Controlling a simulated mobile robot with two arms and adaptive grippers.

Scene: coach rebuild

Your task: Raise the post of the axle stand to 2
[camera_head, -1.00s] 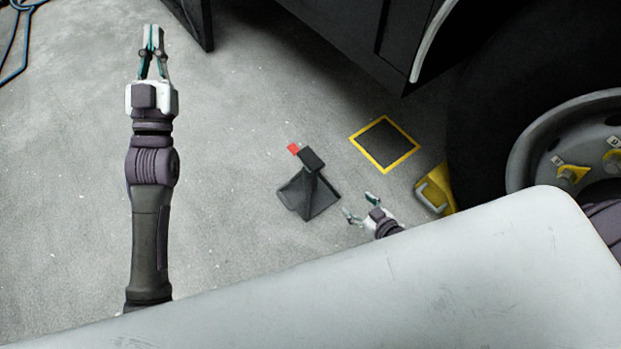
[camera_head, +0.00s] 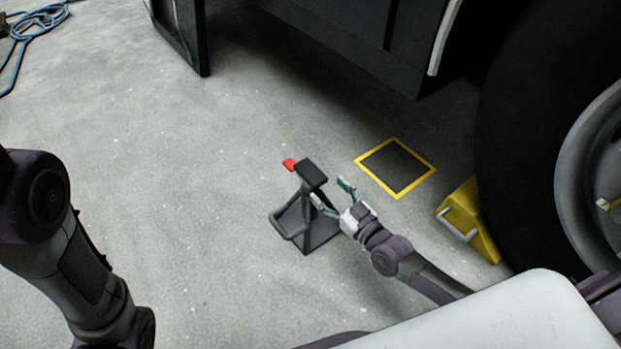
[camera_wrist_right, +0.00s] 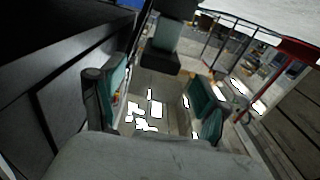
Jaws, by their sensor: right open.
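The axle stand (camera_head: 312,236) is dark, with a spread base and a black flat saddle (camera_head: 310,172) on its post. A red tab (camera_head: 289,164) sticks out to the left just below the saddle. The stand is upright on the concrete. My right gripper (camera_head: 332,194) is open at the stand's right side, its fingers pointing up-left, with one fingertip overlapping the post in the picture. I cannot tell whether it touches. In the right wrist view the two fingers (camera_wrist_right: 157,100) are apart, with a dark block beyond them. My left gripper is out of view; only its arm shows.
A yellow-bordered dark square (camera_head: 396,168) lies on the floor right of the stand. A yellow wheel chock (camera_head: 470,218) with a grey handle sits against the large tyre (camera_head: 520,150). The dark coach body (camera_head: 360,45) overhangs at the top. Floor left of the stand is clear.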

